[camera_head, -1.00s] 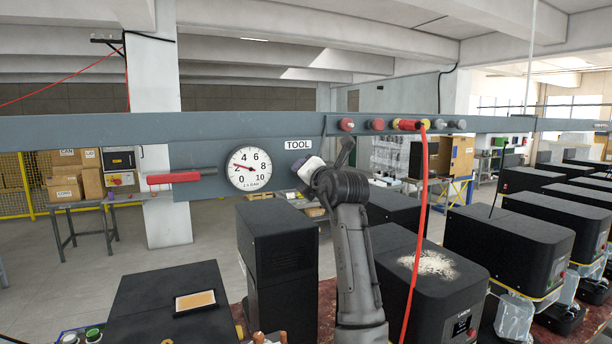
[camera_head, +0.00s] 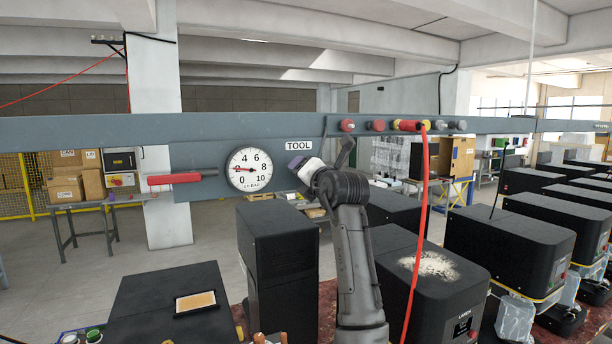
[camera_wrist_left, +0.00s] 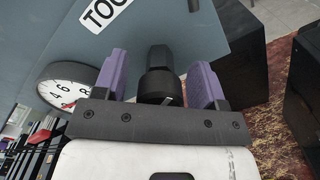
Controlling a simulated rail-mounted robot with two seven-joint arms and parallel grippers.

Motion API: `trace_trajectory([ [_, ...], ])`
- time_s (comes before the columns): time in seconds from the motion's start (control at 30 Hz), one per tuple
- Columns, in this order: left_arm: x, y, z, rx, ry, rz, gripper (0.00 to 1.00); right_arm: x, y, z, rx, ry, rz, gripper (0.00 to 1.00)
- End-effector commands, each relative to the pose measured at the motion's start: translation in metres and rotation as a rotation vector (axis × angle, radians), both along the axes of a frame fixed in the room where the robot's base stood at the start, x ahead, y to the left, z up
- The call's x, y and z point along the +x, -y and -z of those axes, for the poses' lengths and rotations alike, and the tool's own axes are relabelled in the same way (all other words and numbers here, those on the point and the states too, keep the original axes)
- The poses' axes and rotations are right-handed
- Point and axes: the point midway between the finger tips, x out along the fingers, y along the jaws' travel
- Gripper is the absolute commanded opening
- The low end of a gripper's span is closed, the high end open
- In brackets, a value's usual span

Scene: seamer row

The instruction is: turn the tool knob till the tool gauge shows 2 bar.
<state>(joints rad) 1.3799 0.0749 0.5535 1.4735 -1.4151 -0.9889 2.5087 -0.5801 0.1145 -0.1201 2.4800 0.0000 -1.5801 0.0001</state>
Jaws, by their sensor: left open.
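The gauge is partly seen in the left wrist view (camera_wrist_left: 68,86). My left gripper (camera_head: 299,163) is at the panel right of the gauge and hides the knob in the head view. In the left wrist view the black tool knob (camera_wrist_left: 157,82) stands between the two purple fingers, which are open with gaps on both sides. My right gripper is not in view.
A red handle (camera_head: 174,178) sticks out left of the gauge. Several red and grey fittings line the rail to the right, and a red hose (camera_head: 421,220) hangs from one. Black machine housings (camera_head: 278,250) stand below and to the right.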

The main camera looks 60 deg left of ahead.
Motion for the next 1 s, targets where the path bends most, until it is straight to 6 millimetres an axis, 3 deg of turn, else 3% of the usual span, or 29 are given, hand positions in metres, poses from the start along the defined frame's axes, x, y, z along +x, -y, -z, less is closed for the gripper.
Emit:
trace_trajectory([
  [0.23, -0.001, 0.014, 0.002, 0.000, 0.001, 0.003, 0.65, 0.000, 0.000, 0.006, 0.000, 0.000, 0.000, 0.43],
  [0.7, -0.011, 0.102, 0.002, 0.001, 0.002, 0.003, 0.65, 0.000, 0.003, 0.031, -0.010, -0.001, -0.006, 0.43],
  [1.0, -0.015, 0.132, 0.001, 0.000, 0.000, 0.000, 0.65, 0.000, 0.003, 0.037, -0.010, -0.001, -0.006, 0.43],
])
